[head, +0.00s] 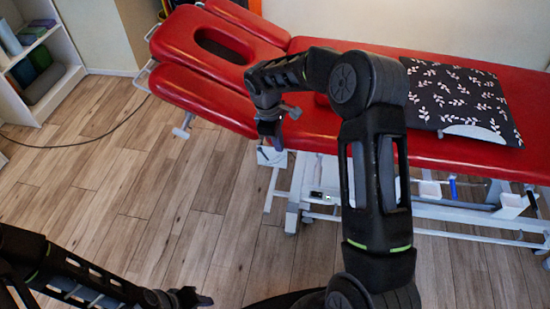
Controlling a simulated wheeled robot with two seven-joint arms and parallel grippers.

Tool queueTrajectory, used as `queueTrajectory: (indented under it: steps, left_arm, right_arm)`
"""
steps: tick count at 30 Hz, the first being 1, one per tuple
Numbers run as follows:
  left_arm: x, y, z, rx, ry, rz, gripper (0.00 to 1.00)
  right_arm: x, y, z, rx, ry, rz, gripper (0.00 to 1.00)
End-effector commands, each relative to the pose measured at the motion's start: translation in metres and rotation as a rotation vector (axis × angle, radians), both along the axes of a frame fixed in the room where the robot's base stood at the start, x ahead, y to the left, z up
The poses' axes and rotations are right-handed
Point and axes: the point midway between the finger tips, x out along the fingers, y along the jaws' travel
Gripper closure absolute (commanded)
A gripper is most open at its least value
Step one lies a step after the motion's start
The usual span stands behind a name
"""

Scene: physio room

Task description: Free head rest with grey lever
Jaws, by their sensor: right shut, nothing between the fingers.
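The red treatment table's head rest (190,62) is at the upper left, with an oval face hole. It looks roughly level with the rest of the table top. A light grey lever (182,128) hangs below its near edge. My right gripper (270,138) points down at the table's near side, right of that lever and apart from it. It is shut and empty. My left gripper (198,299) is low at the bottom edge, far from the table; its fingers are too unclear to tell their state.
A black leaf-patterned pillow (462,100) lies on the table's right part. The white table frame (330,200) stands below. A white shelf (60,60) is at the upper left. A dark cable (75,145) crosses the floor.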

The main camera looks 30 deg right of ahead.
Motion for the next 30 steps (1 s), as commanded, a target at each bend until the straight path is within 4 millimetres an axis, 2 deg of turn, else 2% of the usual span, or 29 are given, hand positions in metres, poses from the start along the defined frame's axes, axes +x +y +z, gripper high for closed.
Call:
queueTrajectory:
  steps: [3, 7, 20, 26, 30]
  left_arm:
    - [0.0, 0.0, 0.0, 0.0, 0.0, -0.001, 0.64]
    - [0.0, 0.0, 0.0, 0.0, 0.0, -0.001, 0.64]
    - [0.0, 0.0, 0.0, 0.0, 0.0, 0.0, 0.64]
    - [0.0, 0.0, 0.001, 0.0, 0.0, 0.0, 0.64]
    - [0.0, 0.0, 0.003, 0.0, 0.0, 0.0, 0.64]
  right_arm:
    - [-0.015, -0.015, 0.008, -0.047, 0.081, 0.042, 1.0]
    - [-0.027, -0.019, 0.01, -0.062, 0.141, 0.075, 1.0]
    - [-0.029, -0.019, 0.008, -0.059, 0.147, 0.086, 1.0]
    - [-0.032, -0.022, -0.007, -0.057, 0.15, 0.083, 1.0]
    - [-0.036, -0.027, -0.028, -0.058, 0.151, 0.084, 1.0]
